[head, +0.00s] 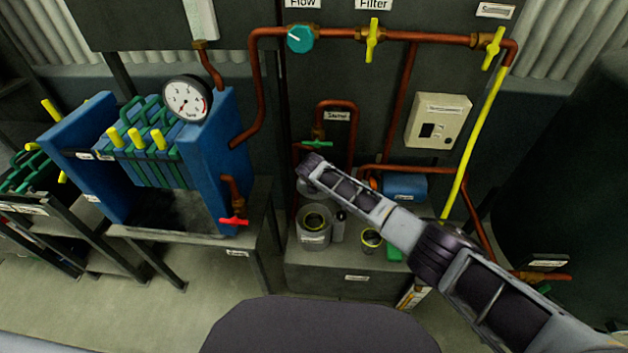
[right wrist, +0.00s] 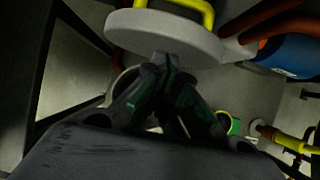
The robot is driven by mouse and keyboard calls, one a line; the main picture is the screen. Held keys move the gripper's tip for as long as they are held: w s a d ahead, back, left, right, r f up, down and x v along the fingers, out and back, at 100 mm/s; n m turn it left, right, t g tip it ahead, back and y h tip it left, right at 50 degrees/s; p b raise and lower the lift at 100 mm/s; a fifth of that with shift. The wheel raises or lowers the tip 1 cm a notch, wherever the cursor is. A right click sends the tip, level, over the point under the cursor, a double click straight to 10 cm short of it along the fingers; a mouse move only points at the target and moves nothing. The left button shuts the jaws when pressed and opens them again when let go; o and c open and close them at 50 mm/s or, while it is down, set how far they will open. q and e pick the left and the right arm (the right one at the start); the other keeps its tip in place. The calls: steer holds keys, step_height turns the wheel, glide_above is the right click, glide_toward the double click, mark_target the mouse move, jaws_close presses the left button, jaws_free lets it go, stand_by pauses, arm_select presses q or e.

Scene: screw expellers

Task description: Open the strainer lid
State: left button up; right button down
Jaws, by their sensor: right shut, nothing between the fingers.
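The strainer lid (right wrist: 195,42) is a pale grey disc with a yellow handle (right wrist: 207,14), at the top of the right wrist view. It looks closed, though only part of it shows. My right gripper (right wrist: 160,62) has its dark fingers together and empty, with the tips overlapping the lid's near rim in the picture. I cannot tell whether they touch it. In the head view the grey strainer (head: 307,188) is mostly hidden behind my right arm, below the label (head: 337,116). The right gripper's fingers are hidden there. My left gripper is out of view.
A blue motor (head: 405,187) and copper pipes lie close on the right. The blue filter press (head: 215,150) with a red valve (head: 234,221) stands left.

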steer(key=v, duration=1.1)
stand_by(0.5)
stand_by(0.6)
